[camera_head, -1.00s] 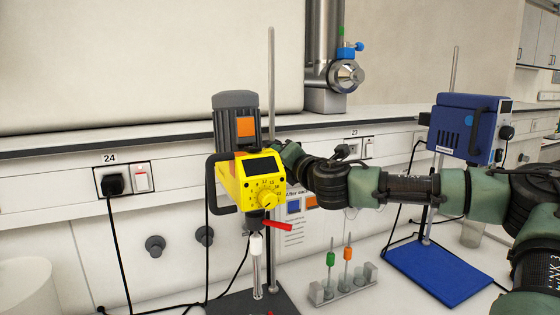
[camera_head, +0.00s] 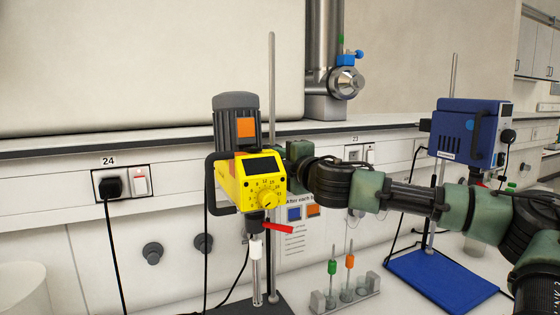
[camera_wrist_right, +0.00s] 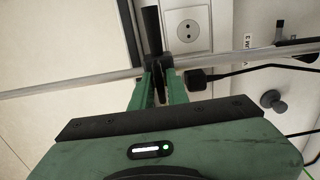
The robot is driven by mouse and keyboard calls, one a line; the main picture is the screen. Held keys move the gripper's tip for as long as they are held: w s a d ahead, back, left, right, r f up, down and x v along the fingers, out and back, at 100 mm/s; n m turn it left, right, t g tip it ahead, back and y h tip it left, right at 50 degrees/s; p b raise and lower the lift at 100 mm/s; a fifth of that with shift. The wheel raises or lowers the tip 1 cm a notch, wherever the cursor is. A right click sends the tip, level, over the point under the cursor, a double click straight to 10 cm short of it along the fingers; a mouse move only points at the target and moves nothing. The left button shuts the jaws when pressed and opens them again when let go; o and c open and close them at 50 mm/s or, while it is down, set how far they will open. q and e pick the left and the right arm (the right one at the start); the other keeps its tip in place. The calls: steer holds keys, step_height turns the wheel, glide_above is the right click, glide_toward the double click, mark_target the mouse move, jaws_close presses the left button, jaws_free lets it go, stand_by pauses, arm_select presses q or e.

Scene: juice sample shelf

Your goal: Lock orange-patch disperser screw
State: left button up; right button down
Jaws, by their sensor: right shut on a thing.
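The yellow disperser (camera_head: 258,180) has a grey motor top with an orange patch (camera_head: 245,127). It stands on a thin upright metal rod (camera_head: 271,80). My right arm reaches in from the right to behind the disperser, and its gripper is mostly hidden there in the head view. In the right wrist view my right gripper (camera_wrist_right: 160,84) is shut on a dark, narrow screw part (camera_wrist_right: 159,88) beside the metal rod. A black bar (camera_wrist_right: 151,28) extends up from this spot. My left gripper is not in view.
A blue device (camera_head: 467,131) stands on a second rod with a blue base (camera_head: 440,280) at right. A small rack (camera_head: 345,296) with green and orange-topped pieces stands in front of my arm. Wall socket 24 (camera_head: 122,184) is at left.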

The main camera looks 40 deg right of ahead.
stand_by(0.5)
steer(key=c, duration=1.4)
jaws_free()
steer(key=shift+b+v, duration=3.4)
steer(key=shift+v, duration=0.5)
